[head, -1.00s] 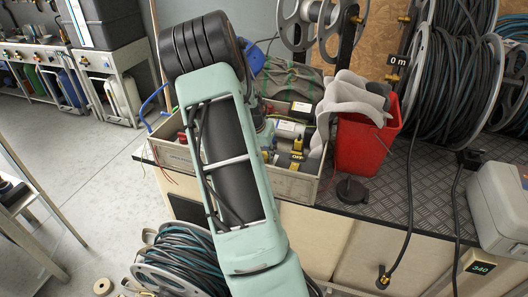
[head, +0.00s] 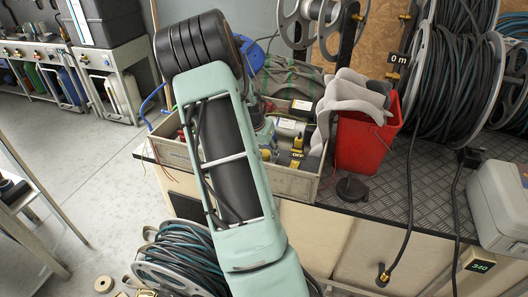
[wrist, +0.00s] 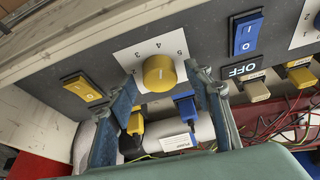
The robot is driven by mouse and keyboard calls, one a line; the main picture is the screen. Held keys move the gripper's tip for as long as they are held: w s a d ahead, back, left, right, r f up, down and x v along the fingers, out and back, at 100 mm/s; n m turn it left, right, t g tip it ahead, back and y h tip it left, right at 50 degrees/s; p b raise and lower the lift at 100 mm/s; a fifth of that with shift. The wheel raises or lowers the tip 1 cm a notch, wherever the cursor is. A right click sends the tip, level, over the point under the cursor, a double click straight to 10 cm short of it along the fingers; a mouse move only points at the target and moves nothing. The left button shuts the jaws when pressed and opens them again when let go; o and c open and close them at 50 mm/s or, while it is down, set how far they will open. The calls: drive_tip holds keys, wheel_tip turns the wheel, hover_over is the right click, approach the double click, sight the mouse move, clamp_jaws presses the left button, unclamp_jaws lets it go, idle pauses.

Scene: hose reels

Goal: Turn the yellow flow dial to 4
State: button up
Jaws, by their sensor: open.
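The yellow flow dial (wrist: 159,72) is a round knob on a white plate (wrist: 127,62) with printed numbers, fixed to a grey panel. In the wrist view my gripper (wrist: 162,78) is open, with one blue-grey finger on each side of the dial. The fingertips are close to the dial's sides; I cannot tell whether they touch it. The dial's pointer mark is not clear, so its setting cannot be read. In the head view my gripper and the dial are hidden behind my green arm.
A yellow rocker switch (wrist: 82,88) is left of the dial and a blue one (wrist: 246,34) right. An OFF label (wrist: 243,68) and loose red wires (wrist: 258,117) are nearby. In the head view, a red bucket (head: 366,143) stands beside the crate (head: 292,183).

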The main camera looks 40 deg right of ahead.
drive_tip(key=v, duration=1.2)
drive_tip(key=shift+a, duration=0.1)
